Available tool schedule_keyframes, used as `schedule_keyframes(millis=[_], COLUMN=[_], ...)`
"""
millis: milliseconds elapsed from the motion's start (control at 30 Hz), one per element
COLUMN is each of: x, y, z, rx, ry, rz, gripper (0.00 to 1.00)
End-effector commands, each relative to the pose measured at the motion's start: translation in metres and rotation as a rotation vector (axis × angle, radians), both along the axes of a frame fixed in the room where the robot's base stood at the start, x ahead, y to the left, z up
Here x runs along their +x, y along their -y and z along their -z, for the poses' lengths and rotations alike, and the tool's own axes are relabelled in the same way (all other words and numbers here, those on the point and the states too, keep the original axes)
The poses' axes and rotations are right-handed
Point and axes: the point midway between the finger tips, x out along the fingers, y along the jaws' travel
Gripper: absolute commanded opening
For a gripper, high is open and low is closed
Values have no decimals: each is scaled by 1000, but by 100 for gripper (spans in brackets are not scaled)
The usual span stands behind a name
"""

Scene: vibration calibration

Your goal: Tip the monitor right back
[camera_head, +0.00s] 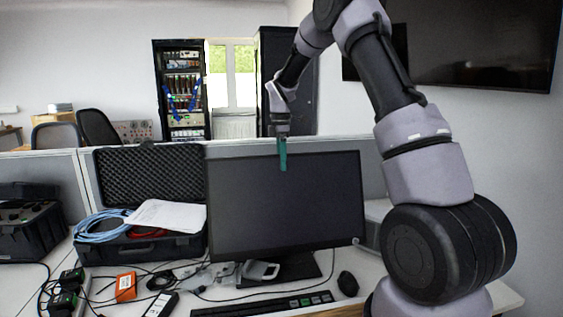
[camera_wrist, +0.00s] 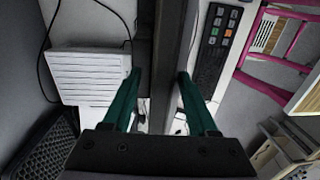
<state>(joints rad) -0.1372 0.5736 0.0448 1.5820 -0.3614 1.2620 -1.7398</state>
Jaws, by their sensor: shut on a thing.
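The black monitor (camera_head: 285,210) stands on its stand on the desk, its dark screen facing me and looking close to upright. Small gaps beside the fingertips are hard to judge.
A keyboard (camera_head: 265,306) and a mouse (camera_head: 347,284) lie in front of the monitor. An open black case (camera_head: 150,172) with cables and papers stands to the left. An orange box (camera_head: 125,287) and loose cables lie on the desk. A low partition (camera_head: 345,145) runs behind.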

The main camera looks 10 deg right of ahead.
Motion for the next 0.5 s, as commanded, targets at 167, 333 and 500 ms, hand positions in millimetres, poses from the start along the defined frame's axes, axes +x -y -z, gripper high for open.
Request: schedule_keyframes(millis=[167,333,500], x=[2,4,7], y=[0,0,0], z=[-7,-35,-70], rx=[1,2,0], ry=[4,7,6], rz=[0,0,0], gripper=[52,52,52])
